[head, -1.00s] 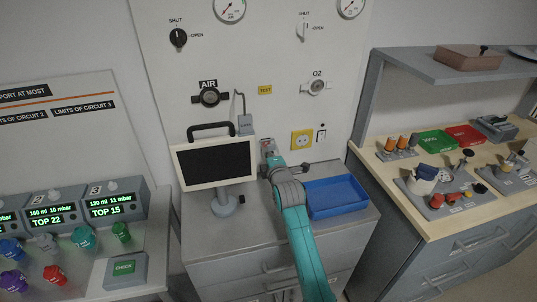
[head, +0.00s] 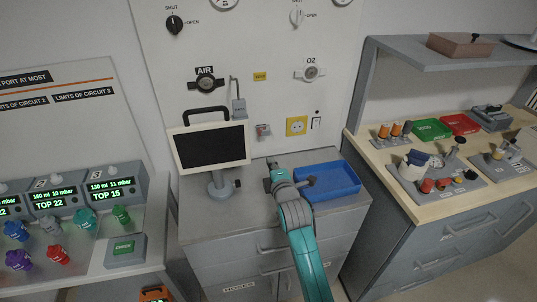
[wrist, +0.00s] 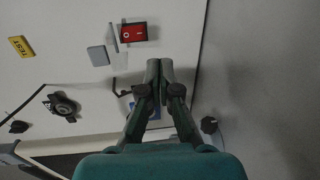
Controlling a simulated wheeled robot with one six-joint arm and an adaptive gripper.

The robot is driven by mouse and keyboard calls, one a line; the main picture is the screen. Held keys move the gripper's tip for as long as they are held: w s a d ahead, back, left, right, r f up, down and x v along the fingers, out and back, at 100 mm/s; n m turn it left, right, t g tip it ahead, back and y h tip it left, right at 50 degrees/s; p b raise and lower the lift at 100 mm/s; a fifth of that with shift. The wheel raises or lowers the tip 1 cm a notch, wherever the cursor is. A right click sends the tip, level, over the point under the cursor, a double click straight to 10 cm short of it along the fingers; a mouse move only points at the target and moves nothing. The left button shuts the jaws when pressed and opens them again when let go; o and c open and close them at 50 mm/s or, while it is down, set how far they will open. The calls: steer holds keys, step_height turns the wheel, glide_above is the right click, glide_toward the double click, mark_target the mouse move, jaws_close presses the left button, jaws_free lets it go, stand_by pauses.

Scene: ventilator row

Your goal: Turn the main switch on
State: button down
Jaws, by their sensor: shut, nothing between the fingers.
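The red rocker switch (wrist: 134,32) with white marks sits on the wall panel in the wrist view. In the head view it is a small box (head: 263,131) between the monitor and the yellow socket. I cannot tell which side of the rocker is pressed in. My gripper (wrist: 160,66) is shut and empty, its fingertips apart from the switch. In the head view my gripper (head: 271,175) is below the switch, over the cabinet top. A white-framed monitor (head: 211,147) with a dark screen stands left of it.
A blue tray (head: 330,181) lies right of my gripper on the cabinet top. A yellow socket (head: 297,126) and a second wall switch (head: 316,123) are right of the red switch. The AIR valve (head: 206,84) and O2 valve (head: 310,72) are higher up.

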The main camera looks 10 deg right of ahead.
steer(key=shift+s+f, duration=0.15)
steer(key=shift+s, duration=1.25)
